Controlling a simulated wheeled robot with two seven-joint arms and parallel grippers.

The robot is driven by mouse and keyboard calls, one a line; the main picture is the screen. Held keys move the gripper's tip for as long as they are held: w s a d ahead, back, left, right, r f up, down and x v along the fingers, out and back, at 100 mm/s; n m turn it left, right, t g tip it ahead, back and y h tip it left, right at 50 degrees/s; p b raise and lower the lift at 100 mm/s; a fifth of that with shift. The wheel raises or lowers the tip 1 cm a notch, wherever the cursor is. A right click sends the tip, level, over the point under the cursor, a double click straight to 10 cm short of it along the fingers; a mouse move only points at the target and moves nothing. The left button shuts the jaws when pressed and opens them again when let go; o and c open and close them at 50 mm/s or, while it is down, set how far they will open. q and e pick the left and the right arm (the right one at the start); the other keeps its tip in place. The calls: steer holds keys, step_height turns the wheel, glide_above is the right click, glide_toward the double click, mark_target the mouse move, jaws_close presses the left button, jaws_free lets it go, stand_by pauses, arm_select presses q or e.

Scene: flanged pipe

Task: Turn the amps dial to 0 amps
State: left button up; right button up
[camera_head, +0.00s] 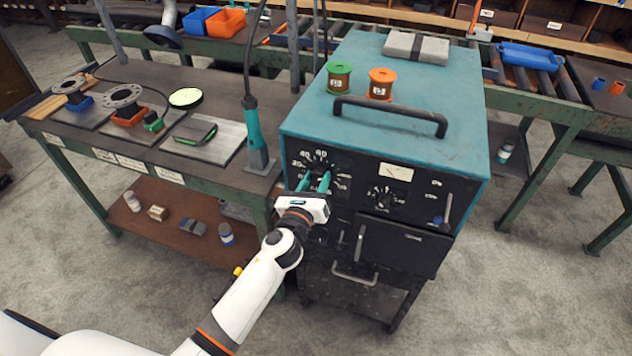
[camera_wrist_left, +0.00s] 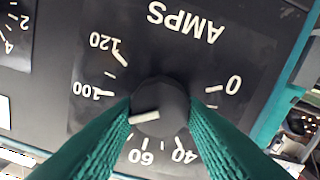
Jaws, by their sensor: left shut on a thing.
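The amps dial (camera_head: 319,171) is a black knob on the upper left of the dark front panel of a teal machine (camera_head: 465,90). In the left wrist view the dial (camera_wrist_left: 160,100) appears upside down under the word AMPS. Its white pointer (camera_wrist_left: 145,117) points left and slightly down, between the 100 mark and a mark hidden behind a finger. The 0 label (camera_wrist_left: 232,85) is on the right of the knob. My left gripper (camera_head: 315,183) is shut on the knob, with one green finger on each side. My right gripper is not in view.
A second, smaller dial (camera_head: 384,198) and a meter (camera_head: 396,172) are to the right on the panel. A black handle (camera_head: 390,112) and two spools, green (camera_head: 339,77) and orange (camera_head: 381,84), are on top. A workbench (camera_head: 185,95) with flanges stands at left.

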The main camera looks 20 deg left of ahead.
arm_select(q)
steer(key=n, duration=0.4)
steer(key=shift+f+n+b, duration=0.15)
steer(key=shift+n+b, duration=0.15)
steer(key=shift+b, duration=0.1)
steer(key=n, duration=0.4)
steer(key=shift+a+n+b, duration=0.1)
steer(key=shift+n+b, duration=0.2)
steer(key=n, duration=0.4)
steer(key=shift+f+n, duration=0.1)
steer(key=shift+n, duration=0.2)
steer(key=n, duration=0.3)
steer(key=shift+f+n, duration=0.1)
steer(key=shift+n, duration=0.2)
steer(key=n, duration=0.4)
steer(key=shift+n, duration=0.3)
steer(key=n+p, duration=0.1)
steer(key=n, duration=0.3)
steer(key=shift+f, duration=0.1)
steer(key=n, duration=0.3)
steer(key=n+p, duration=0.1)
steer(key=n, duration=0.1)
steer(key=shift+d+n, duration=0.2)
steer(key=shift+n, duration=1.8)
steer(key=shift+f+n+p, duration=0.1)
steer(key=shift+n+p, duration=0.2)
